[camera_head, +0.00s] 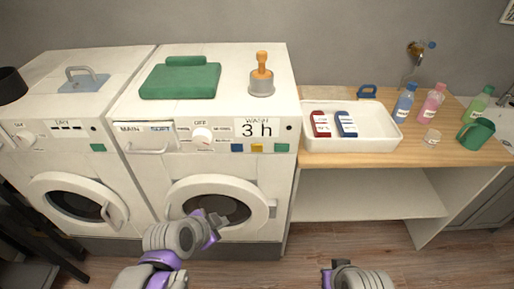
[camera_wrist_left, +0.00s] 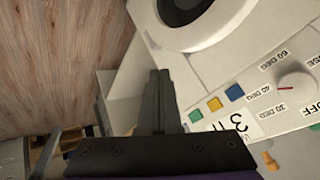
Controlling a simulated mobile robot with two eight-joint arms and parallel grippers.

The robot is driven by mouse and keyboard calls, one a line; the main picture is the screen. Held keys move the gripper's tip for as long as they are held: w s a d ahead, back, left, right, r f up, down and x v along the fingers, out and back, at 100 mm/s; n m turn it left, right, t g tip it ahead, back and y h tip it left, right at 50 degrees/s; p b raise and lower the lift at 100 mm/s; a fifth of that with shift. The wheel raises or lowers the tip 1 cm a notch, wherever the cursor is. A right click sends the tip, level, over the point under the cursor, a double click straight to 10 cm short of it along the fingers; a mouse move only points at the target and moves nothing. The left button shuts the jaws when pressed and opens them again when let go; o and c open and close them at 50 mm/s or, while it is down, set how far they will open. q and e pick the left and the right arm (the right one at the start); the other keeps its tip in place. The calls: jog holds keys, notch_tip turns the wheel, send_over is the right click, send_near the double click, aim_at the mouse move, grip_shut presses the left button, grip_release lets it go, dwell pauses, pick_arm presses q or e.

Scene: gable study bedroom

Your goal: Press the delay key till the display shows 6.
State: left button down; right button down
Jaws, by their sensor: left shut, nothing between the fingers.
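The right-hand washing machine (camera_head: 225,165) has a display (camera_head: 257,131) that reads "3 h", with "WASH" above it. Below the display sit a blue key (camera_head: 237,148), a yellow key (camera_head: 257,148) and a green key (camera_head: 282,147). I cannot read which is the delay key. The left wrist view shows the blue (camera_wrist_left: 234,92), yellow (camera_wrist_left: 214,104) and green (camera_wrist_left: 196,116) keys, with the display (camera_wrist_left: 246,126) partly hidden by my gripper. My left gripper (camera_head: 224,219) is shut and empty, before the round door, below and apart from the keys; its fingertips show in the wrist view (camera_wrist_left: 160,73).
A dial (camera_head: 202,135) and drawer handle (camera_head: 148,150) are left of the display. A folded green cloth (camera_head: 180,82) and an orange-handled tool in a grey pot (camera_head: 261,87) are on top. A dryer (camera_head: 70,150) stands left; a counter with a white tray (camera_head: 350,144) and bottles stands right.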

aim_at(257, 148)
pick_arm(q)
jog(key=w+d+r+m+t+h, duration=0.2)
jog(key=w+d+r+m+h, duration=0.1)
jog(key=w+d+m, duration=0.5)
jog(key=shift+w+d+r+m, duration=0.15)
jog(key=shift+w+r+m, duration=0.05)
jog(key=shift+w+m, duration=1.65)
jog(key=w, duration=0.8)
jog(key=shift+w, duration=0.35)
jog(key=shift+w, duration=0.1)
jog(key=shift+w, duration=0.35)
